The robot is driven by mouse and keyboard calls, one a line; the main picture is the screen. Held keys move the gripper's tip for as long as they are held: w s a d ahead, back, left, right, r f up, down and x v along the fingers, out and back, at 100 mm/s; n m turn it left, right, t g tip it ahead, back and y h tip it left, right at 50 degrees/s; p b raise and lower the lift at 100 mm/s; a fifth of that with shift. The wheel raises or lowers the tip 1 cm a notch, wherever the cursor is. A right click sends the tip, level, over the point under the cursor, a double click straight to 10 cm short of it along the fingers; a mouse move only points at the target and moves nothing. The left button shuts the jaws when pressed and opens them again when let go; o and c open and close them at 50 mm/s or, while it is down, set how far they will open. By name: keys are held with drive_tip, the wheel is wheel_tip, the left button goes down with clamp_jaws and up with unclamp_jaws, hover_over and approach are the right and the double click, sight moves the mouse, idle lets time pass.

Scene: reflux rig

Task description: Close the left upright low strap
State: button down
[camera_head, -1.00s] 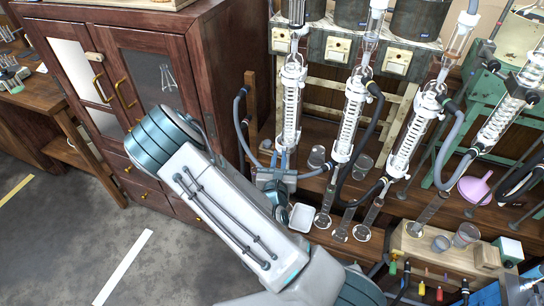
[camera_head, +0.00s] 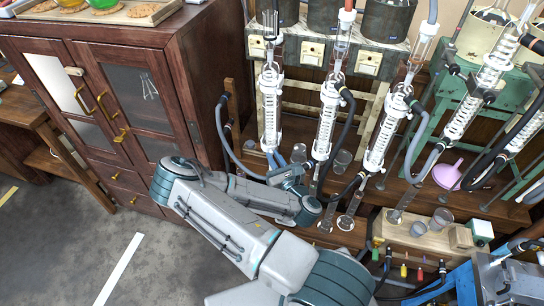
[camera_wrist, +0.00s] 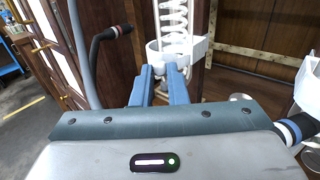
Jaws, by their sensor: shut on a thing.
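The left upright condenser (camera_head: 269,105) is a clear tube with a coil, held by white straps. Its low strap (camera_head: 270,143) is a white collar near the tube's bottom. In the wrist view this strap (camera_wrist: 198,47) wraps around the coil tube (camera_wrist: 173,20), with a tab standing out to the right. My gripper (camera_wrist: 165,72) has its two blue fingers at the strap's near side, shut on it. In the head view my gripper (camera_head: 276,159) is just below the strap. The fingers hide part of the strap's near side, and I cannot tell whether the strap is fully closed.
A dark hose (camera_wrist: 103,42) with a black end is left of the fingers. Other upright condensers (camera_head: 328,115) stand to the right, with hoses between. Glass cylinders (camera_head: 350,205) stand below. A wooden cabinet (camera_head: 115,90) is at the left; the floor before it is clear.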

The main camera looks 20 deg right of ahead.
drive_tip(key=shift+w+d+r+n+y+p, duration=0.15)
drive_tip(key=shift+d+n+y+p, duration=0.2)
drive_tip(key=shift+n+y, duration=0.2)
idle(0.4)
drive_tip(key=c, duration=1.4)
unclamp_jaws()
drive_tip(key=shift+c, duration=0.2)
